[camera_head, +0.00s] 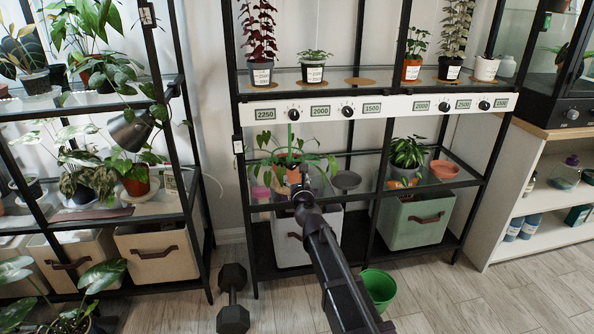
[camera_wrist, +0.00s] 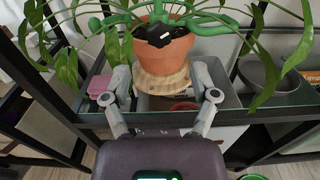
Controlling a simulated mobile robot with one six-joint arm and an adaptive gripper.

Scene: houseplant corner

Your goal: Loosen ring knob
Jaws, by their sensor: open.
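A terracotta pot (camera_wrist: 160,62) holds a leafy plant on the glass middle shelf; it also shows in the head view (camera_head: 287,172). In the wrist view a thick green ring-like support (camera_wrist: 215,28) curves around the plant above the pot rim. A black piece with a white mark (camera_wrist: 165,36) sits at the pot's mouth; I cannot tell whether it is the ring knob. My gripper (camera_wrist: 162,84) is open and empty, its fingers apart in front of the pot's pale woven base (camera_wrist: 162,82). In the head view my gripper (camera_head: 303,192) is at the shelf's front edge.
A white panel (camera_head: 390,108) with several black dials runs above the pot. A grey dish (camera_head: 346,180) stands to its right and a pink jar (camera_wrist: 101,88) to its left. A green bucket (camera_head: 379,287) and a dumbbell (camera_head: 233,300) are on the floor.

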